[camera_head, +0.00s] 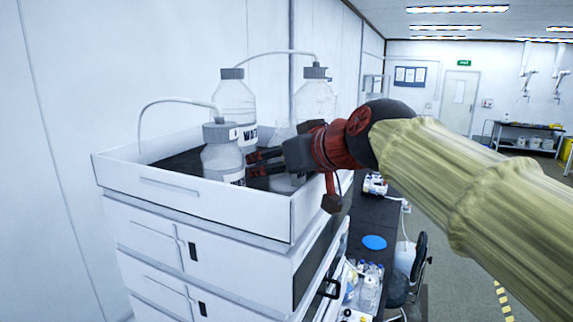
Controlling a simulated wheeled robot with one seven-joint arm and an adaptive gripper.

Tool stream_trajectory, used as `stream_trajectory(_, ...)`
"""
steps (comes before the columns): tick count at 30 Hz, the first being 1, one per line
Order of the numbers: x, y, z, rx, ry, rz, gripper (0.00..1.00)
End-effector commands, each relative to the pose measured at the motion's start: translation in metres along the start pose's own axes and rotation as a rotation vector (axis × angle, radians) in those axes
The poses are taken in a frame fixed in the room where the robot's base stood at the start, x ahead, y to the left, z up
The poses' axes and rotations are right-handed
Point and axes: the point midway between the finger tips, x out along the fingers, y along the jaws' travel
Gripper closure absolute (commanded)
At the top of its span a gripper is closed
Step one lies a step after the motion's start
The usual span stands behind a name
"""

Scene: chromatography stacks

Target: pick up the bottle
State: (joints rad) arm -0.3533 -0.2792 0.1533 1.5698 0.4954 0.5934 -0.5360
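Several clear capped bottles stand in the open white tray (125,173) on top of the instrument stack. The front bottle (222,160) is upright, with a grey cap and a tube running from its top. A second bottle (235,97) stands behind it, and a third bottle (316,98) is at the back right. Clear glass also shows around my gripper, partly hidden. My gripper (254,163) reaches in from the right, low over the tray. Its two dark and red fingers are apart and point at the right side of the front bottle; whether they touch it is unclear.
The tray's raised walls surround the bottles, and thin tubes arch above them. A white wall (60,120) is close behind. To the right, a dark bench (375,215) holds a blue disc (374,242) and small bottles (368,275). A chair (408,275) stands beside it.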

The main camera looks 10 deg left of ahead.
Motion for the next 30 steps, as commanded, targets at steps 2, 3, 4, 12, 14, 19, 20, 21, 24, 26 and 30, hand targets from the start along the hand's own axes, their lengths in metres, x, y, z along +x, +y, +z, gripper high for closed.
stream_trajectory(2, -0.0002, 0.0000, -0.0001, 0.000, 0.000, 0.000, 0.46)
stream_trajectory(3, -0.0002, 0.0000, -0.0001, 0.000, 0.000, 0.000, 0.48)
stream_trajectory(4, -0.0002, 0.0000, -0.0001, 0.000, 0.000, 0.000, 0.50)
stream_trajectory(12, -0.0002, 0.0000, -0.0001, 0.000, 0.000, 0.000, 0.65)
stream_trajectory(14, -0.0002, 0.0000, -0.0001, 0.000, 0.000, 0.000, 0.69)
stream_trajectory(19, -0.0002, 0.0001, 0.0000, 0.000, 0.000, 0.000, 0.79)
stream_trajectory(20, -0.0001, 0.0001, 0.0000, 0.000, 0.000, 0.000, 0.80)
stream_trajectory(21, -0.0001, 0.0001, 0.0000, 0.000, 0.000, 0.000, 0.82)
stream_trajectory(24, -0.0001, 0.0001, 0.0000, 0.000, 0.000, 0.000, 0.86)
stream_trajectory(26, -0.0006, 0.0001, -0.0007, 0.000, 0.001, 0.000, 0.87)
stream_trajectory(30, -0.0006, 0.0001, -0.0008, 0.000, 0.001, 0.000, 0.87)
